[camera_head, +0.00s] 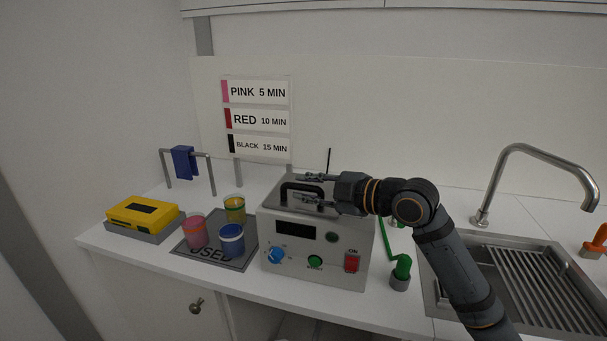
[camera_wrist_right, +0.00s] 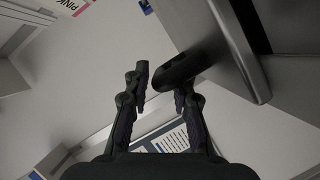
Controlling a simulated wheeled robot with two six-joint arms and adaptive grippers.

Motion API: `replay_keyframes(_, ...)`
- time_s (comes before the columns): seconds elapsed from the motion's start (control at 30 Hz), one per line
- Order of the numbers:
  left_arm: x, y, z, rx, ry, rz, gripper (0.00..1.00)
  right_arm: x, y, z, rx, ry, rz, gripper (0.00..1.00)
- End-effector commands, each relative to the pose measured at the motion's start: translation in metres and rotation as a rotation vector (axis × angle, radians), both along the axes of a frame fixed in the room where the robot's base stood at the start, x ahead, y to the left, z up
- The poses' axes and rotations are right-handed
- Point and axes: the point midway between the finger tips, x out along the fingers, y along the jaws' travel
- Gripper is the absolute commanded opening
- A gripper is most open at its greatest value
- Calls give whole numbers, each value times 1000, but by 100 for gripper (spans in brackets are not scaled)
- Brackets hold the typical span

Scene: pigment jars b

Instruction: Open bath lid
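The bath (camera_head: 318,247) is a grey metal box with a display, knobs and a red switch on its front. Its lid (camera_head: 275,199) lies on top and looks closed. A black arched handle (camera_head: 285,189) stands on the lid. My right gripper (camera_head: 308,187) reaches in from the right over the lid, its fingers apart at the handle. In the right wrist view, the handle (camera_wrist_right: 185,68) is close to the open fingertips (camera_wrist_right: 163,92) and partly between them. I cannot tell whether they touch it. My left gripper is not in view.
Jars with pink (camera_head: 196,230), yellow (camera_head: 235,209) and blue (camera_head: 231,239) contents stand on a dark mat (camera_head: 232,264) left of the bath. A yellow box (camera_head: 143,212) is further left. A green item (camera_head: 401,268) and a sink (camera_head: 436,290) are on the right.

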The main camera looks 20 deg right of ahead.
Motion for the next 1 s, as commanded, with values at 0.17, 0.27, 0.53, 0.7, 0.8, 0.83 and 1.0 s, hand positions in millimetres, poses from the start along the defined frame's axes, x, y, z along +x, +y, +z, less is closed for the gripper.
replay_keyframes(0.17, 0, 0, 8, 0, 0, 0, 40, 6, 6, -1, 0, 2, 3, 24)
replay_keyframes(0.27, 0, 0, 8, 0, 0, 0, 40, 8, 7, -3, -1, 4, 2, 24)
replay_keyframes(0.53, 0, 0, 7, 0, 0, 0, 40, 8, 7, -3, -2, 3, 2, 17)
replay_keyframes(0.7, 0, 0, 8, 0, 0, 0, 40, 8, 7, -3, -2, 3, 2, 0)
replay_keyframes(0.8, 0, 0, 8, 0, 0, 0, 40, 8, 7, -3, -2, 3, 2, 0)
replay_keyframes(0.83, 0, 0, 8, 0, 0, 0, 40, 8, 7, -3, -2, 3, 2, 0)
replay_keyframes(1.0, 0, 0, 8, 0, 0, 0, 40, 8, 7, -3, -2, 3, 2, 0)
